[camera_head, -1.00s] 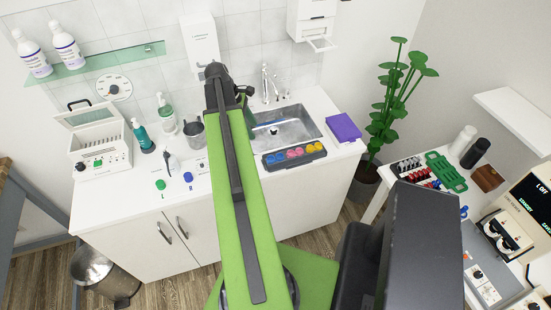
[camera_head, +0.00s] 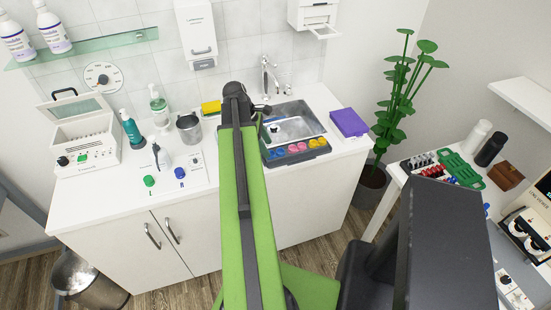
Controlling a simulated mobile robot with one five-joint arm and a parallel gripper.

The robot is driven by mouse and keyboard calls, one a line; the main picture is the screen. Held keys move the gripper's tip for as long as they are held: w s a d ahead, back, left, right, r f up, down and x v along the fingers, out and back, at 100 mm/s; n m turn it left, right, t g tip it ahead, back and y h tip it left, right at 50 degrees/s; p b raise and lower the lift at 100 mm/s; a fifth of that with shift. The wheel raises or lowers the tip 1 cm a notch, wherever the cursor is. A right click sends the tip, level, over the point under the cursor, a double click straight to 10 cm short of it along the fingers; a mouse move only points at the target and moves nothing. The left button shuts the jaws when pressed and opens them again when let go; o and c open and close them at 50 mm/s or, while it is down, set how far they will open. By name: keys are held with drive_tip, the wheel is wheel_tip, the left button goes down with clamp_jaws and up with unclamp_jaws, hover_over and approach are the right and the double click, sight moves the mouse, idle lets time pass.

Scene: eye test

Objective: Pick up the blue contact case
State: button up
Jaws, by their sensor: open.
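The tray (camera_head: 300,160) is dark grey and lies on the counter along the sink's front edge. It holds a row of small round cases. The blue contact case (camera_head: 276,154) is at its left end, beside pink cases (camera_head: 291,150) and yellow cases (camera_head: 313,143). My green and black arm reaches over the counter just left of the tray. My gripper (camera_head: 262,116) is open near the sink's left edge, mostly hidden behind my arm. Its fingertips cannot be made out, and I see nothing held.
The sink (camera_head: 312,117) and faucet (camera_head: 266,76) are behind the tray; a purple box (camera_head: 349,123) is to its right. Left of my arm are a metal cup (camera_head: 189,129), bottles, a blue cap (camera_head: 179,173) and a green cap (camera_head: 149,181). The front counter strip there is mostly clear.

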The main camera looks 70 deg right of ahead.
sight(275, 154)
drive_tip(key=b+x, duration=0.2)
drive_tip(key=x, duration=0.1)
drive_tip(key=shift+a+f, duration=0.15)
drive_tip(key=shift+c, duration=0.3)
clamp_jaws()
drive_tip(key=shift+r+p, duration=0.25)
drive_tip(key=shift+p, duration=0.05)
